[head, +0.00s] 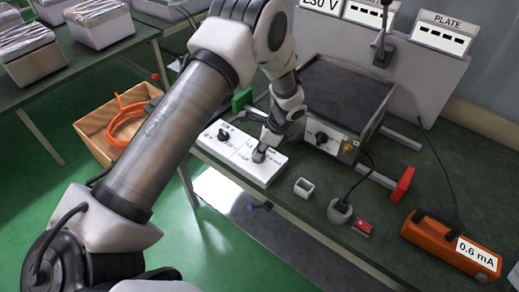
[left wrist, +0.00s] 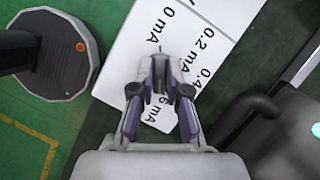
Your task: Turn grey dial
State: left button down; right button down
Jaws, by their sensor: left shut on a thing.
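A white panel (head: 236,158) with printed scales lies on the green workbench. The grey dial (head: 259,156) is on its right part, mostly covered by my left gripper (head: 264,148). In the left wrist view the left gripper (left wrist: 159,78) is shut on the grey dial, with the fingertips close together over it. The panel in that view (left wrist: 130,48) carries the marks 0 mA, 0.2 mA, 0.4 and a partly covered 6 mA around the fingers. A black dial (head: 223,134) sits on the panel's left part. My right gripper is not in view.
An orange meter (head: 452,247) at the right reads 0.6 mA. A hot plate unit (head: 345,98) stands behind the panel.

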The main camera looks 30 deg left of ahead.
pick_arm(q)
jog(key=shift+s+f, duration=0.15)
jog(key=c, duration=1.2)
grip_release()
jog(key=shift+o, duration=0.2)
jog(key=shift+w+d+r, duration=0.1)
jog(key=shift+w+r, duration=0.15)
jog(key=shift+r, duration=0.1)
jog(key=v, duration=1.1)
jog(key=shift+d+r, duration=0.15)
